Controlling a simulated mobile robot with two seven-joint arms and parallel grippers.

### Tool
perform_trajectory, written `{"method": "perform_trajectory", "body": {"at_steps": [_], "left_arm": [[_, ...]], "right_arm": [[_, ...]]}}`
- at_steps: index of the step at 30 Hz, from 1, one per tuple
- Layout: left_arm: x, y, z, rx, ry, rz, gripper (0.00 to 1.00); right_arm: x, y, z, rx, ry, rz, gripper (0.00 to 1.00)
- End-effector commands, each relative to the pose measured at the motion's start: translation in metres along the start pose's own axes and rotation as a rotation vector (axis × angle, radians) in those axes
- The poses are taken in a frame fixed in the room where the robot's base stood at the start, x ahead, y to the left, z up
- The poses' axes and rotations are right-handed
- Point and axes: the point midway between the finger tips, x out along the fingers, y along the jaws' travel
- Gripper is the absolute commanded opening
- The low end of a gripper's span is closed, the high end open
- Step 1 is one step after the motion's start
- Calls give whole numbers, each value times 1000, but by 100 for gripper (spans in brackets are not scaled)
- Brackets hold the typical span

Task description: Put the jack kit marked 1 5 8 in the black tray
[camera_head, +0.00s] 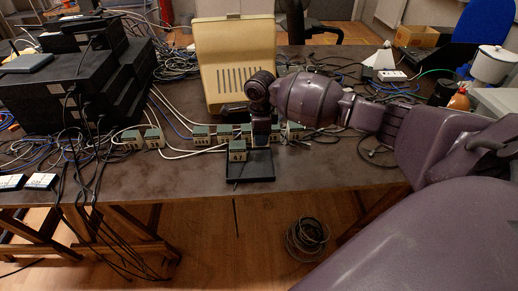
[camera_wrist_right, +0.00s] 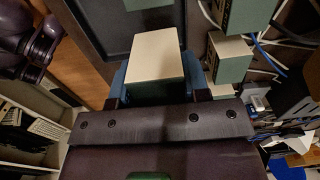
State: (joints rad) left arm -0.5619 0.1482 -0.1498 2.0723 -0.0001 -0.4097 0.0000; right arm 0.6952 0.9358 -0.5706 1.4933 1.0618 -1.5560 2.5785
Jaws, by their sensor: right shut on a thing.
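The black tray (camera_head: 262,168) lies near the front edge of the table, and part of it shows in the wrist view (camera_wrist_right: 95,22). My right gripper (camera_head: 261,142) points down at the tray's back edge. In the wrist view its fingers (camera_wrist_right: 157,88) are shut on a jack kit (camera_wrist_right: 153,57), a small cream and green box. In the head view the gripper mostly hides that kit. Another jack kit (camera_head: 237,151) is at the tray's back left corner. I cannot read any kit's number.
Several similar jack kits (camera_head: 200,132) stand in a row behind the tray, with cables attached. A beige device (camera_head: 236,62) stands behind them. Stacked black boxes (camera_head: 62,92) and loose cables fill the left. Bare table (camera_head: 330,175) lies right of the tray.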

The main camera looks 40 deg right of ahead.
Motion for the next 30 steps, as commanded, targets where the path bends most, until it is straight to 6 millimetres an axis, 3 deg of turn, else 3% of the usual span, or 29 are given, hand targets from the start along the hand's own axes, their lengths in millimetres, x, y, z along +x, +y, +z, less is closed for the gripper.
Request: {"method": "perform_trajectory", "body": {"at_steps": [5, 14, 27, 28, 30], "left_arm": [[3, 0, 2, 3, -1, 2, 68], [8, 3, 18, 4, -27, 6, 68], [7, 3, 7, 4, -7, 7, 68], [8, 3, 8, 4, -9, 7, 68], [8, 3, 9, 4, -11, 7, 68]], "right_arm": [[12, 0, 0, 1, 2, 1, 16], [57, 0, -1, 0, 3, 3, 16], [59, 0, 0, 0, -1, -2, 16], [59, 0, 0, 0, 0, -2, 47], [60, 0, 0, 0, 0, -1, 58]]}}
